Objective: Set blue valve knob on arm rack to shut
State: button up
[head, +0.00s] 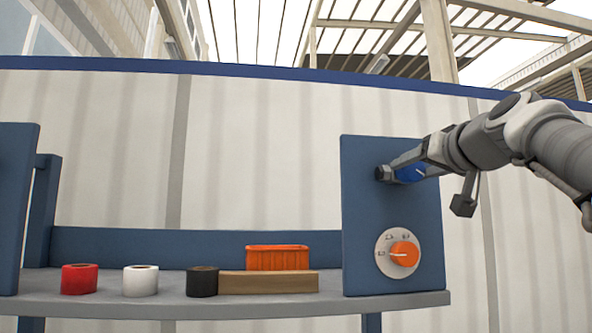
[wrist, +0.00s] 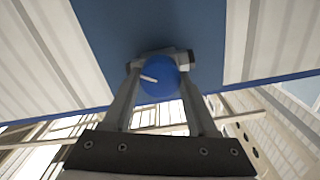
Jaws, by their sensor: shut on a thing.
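The blue valve knob (head: 410,174) is on the upper part of the blue rack panel (head: 358,215) at the right, partly hidden by my gripper (head: 400,168). In the wrist view the knob (wrist: 159,78) is round and blue with a white pointer line. That line runs from near its middle toward the picture's left and slightly up. My gripper (wrist: 160,62) has one finger on each side of the knob and is shut on it. The marks around the knob cannot be read in either view.
An orange dial (head: 404,254) on a pale plate sits lower on the same panel. The grey shelf (head: 230,306) holds a red roll (head: 79,279), a white roll (head: 141,281), a black roll (head: 202,282), a wooden block (head: 268,283) and an orange bin (head: 277,258).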

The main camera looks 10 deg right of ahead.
jog(key=m+p, duration=0.1)
jog(key=m, duration=0.4)
jog(key=shift+m, duration=0.3)
jog(key=m+p, duration=0.1)
jog(key=m, duration=0.4)
jog(key=shift+m+p, duration=0.35)
jog(key=shift+m, duration=0.05)
jog(key=o, duration=1.4)
jog(key=shift+c, duration=0.2)
jog(key=s+b, duration=0.3)
jog(key=s, duration=1.4)
jog(key=shift+s+d, duration=0.25)
jog(key=shift+d, duration=0.1)
jog(key=shift+f, duration=0.1)
